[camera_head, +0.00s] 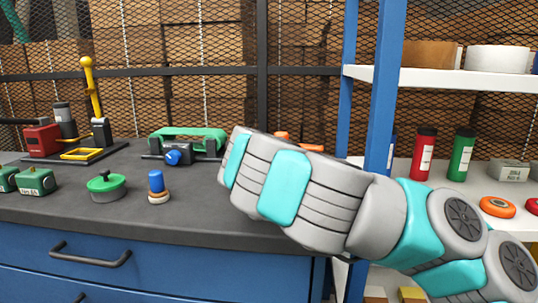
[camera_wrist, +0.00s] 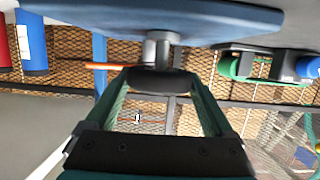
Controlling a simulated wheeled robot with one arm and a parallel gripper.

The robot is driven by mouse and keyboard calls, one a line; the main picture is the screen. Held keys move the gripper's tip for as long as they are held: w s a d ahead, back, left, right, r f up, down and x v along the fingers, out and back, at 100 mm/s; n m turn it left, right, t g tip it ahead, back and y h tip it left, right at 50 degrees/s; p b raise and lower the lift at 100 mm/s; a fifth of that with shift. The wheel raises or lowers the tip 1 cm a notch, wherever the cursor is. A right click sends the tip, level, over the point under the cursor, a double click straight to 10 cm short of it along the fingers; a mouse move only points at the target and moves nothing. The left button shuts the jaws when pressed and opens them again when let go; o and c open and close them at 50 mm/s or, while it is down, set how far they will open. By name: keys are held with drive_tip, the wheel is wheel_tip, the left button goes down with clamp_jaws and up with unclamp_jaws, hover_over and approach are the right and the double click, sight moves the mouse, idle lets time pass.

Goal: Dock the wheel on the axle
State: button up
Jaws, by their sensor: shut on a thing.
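My gripper (camera_wrist: 160,85) is shut on a dark rounded knob (camera_wrist: 150,80). A short grey stem (camera_wrist: 158,48) joins the knob to a broad blue disc (camera_wrist: 150,22) across the top of the wrist view, probably the wheel. In the head view my own arm covers the fingers and the held thing. I cannot pick out the axle for certain. A green device (camera_head: 190,134) with a grey bar and a blue knob (camera_head: 173,158) stands on the counter left of my arm. It also shows at the right of the wrist view (camera_wrist: 234,68).
A red and yellow machine (camera_head: 42,139) is at back left. A blue post (camera_head: 384,90) and white shelves with red and green bottles (camera_head: 462,154) are at right.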

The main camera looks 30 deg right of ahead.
drive_tip(key=shift+f+b, duration=0.3)
drive_tip(key=shift+f, duration=0.3)
idle(1.1)
drive_tip(key=shift+r, duration=0.35)
drive_tip(key=shift+f, duration=0.55)
idle(1.3)
drive_tip(key=o, duration=1.1)
drive_tip(key=shift+o, duration=0.2)
drive_tip(key=shift+s, duration=0.1)
drive_tip(key=shift+p+v, duration=0.35)
drive_tip(key=shift+v, duration=5.1)
